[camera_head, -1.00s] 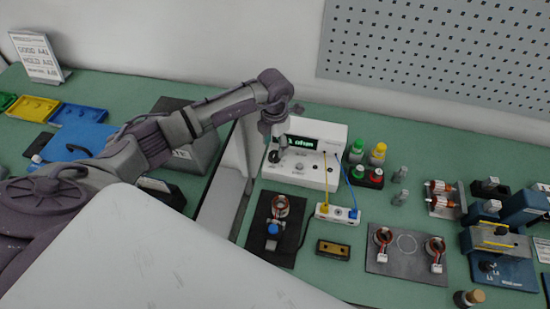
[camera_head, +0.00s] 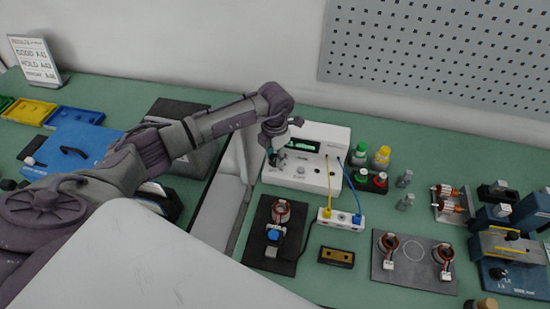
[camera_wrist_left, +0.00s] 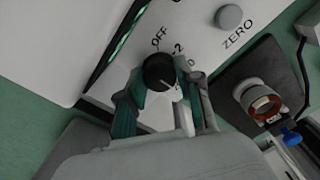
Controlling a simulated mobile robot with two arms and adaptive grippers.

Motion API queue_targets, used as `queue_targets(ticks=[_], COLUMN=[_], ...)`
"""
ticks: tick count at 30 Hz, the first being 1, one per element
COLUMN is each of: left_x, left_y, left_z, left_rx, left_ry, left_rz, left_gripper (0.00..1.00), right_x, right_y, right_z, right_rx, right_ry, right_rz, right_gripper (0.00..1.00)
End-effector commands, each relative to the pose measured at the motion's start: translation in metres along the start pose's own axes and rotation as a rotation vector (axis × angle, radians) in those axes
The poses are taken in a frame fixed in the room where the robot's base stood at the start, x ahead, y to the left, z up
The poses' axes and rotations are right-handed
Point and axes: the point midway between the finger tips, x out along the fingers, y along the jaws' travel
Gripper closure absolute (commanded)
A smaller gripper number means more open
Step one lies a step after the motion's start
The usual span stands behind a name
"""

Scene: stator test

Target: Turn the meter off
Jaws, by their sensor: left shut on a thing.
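The meter (camera_head: 325,178) is a white box with a dark display (camera_head: 303,144) on its front, partly behind my arm. In the left wrist view, the meter's black round knob (camera_wrist_left: 158,72) sits beside the printed marks OFF and 2 and a partly hidden mark. A pale line on the knob points down and right, away from OFF. My left gripper (camera_wrist_left: 158,92) is shut on the knob, with a finger on either side. It also shows in the head view (camera_head: 274,158) at the meter's left front. The display shows some green, but I cannot read it. My right gripper is not in view.
Yellow and blue leads run from the meter to a white terminal block (camera_head: 339,217). A grey ZERO button (camera_wrist_left: 229,17) is near the knob. A dark mat with a coil (camera_head: 282,212) lies in front. Red and green bottles (camera_head: 360,155) stand to the right.

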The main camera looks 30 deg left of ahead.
Motion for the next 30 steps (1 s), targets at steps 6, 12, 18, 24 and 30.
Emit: queue_targets(ticks=[6,12,18,24,30], left_x=[-0.003,-0.003,-0.004,-0.001,0.0], left_y=[0.0,-0.001,-0.001,0.0,0.0], left_z=[0.0,0.0,0.0,0.0,0.0], left_rx=[-0.188,-0.576,-0.961,-1.179,-1.19], left_ry=[0.0,0.001,0.001,0.0,-0.001], left_rz=[0.0,-0.001,-0.001,-0.001,-0.001], left_gripper=[0.88,0.88,0.88,0.88,0.88], right_x=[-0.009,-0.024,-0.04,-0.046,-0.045], right_y=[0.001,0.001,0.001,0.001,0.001], right_z=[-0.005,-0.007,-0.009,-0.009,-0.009], right_rx=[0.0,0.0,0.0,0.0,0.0], right_ry=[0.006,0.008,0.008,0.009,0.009], right_rz=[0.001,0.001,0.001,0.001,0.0], right_gripper=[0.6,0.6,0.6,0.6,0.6])
